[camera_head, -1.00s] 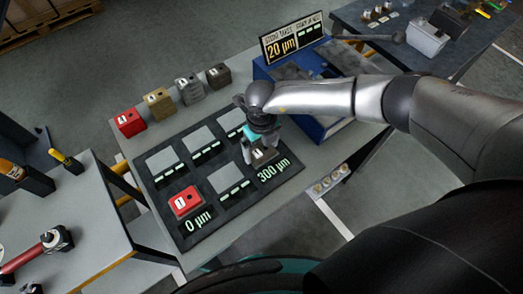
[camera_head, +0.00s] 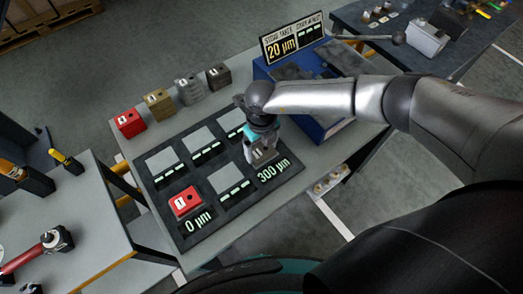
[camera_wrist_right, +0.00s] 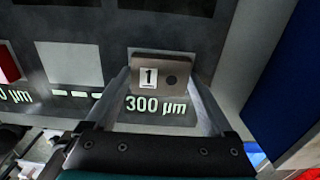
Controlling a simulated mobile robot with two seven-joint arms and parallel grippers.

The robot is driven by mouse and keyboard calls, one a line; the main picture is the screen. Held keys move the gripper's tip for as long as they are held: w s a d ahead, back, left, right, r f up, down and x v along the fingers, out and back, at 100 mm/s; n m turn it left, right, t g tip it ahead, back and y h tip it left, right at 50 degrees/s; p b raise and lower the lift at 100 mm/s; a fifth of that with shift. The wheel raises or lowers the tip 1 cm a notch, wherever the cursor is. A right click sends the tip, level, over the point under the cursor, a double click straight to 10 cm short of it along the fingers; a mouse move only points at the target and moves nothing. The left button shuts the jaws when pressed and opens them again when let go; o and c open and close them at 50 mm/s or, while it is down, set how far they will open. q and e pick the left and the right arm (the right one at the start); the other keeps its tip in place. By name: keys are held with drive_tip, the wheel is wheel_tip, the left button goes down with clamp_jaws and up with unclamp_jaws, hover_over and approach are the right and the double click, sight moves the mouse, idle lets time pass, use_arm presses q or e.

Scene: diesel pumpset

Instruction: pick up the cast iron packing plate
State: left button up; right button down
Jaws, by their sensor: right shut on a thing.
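My right gripper (camera_head: 260,143) points down at the near right corner of the dark mat. It is shut on a grey-brown block (camera_head: 265,155) with a white label, which looks like the cast iron packing plate. In the right wrist view the block (camera_wrist_right: 162,72) sits between the two fingers of the gripper (camera_wrist_right: 160,82), just beyond the 300 µm mark. Its label reads 1 and a dark round hole shows beside it. Whether it touches the mat or is slightly above it, I cannot tell. My left gripper is not in view.
The dark mat (camera_head: 209,226) has several grey squares and a red block (camera_head: 185,201) by the 0 µm mark. Red, tan, grey and dark brown blocks (camera_head: 218,75) stand in a row behind. A blue box (camera_head: 330,128) and a 20 µm sign (camera_head: 292,38) stand right.

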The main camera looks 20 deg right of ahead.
sight(262, 150)
drive_tip(key=shift+w+r, duration=0.1)
drive_tip(key=shift+r, duration=0.05)
drive_tip(key=shift+r, duration=0.6)
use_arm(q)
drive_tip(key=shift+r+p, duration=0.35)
use_arm(e)
wheel_tip(262, 150, up, 19)
drive_tip(key=shift+f, duration=0.2)
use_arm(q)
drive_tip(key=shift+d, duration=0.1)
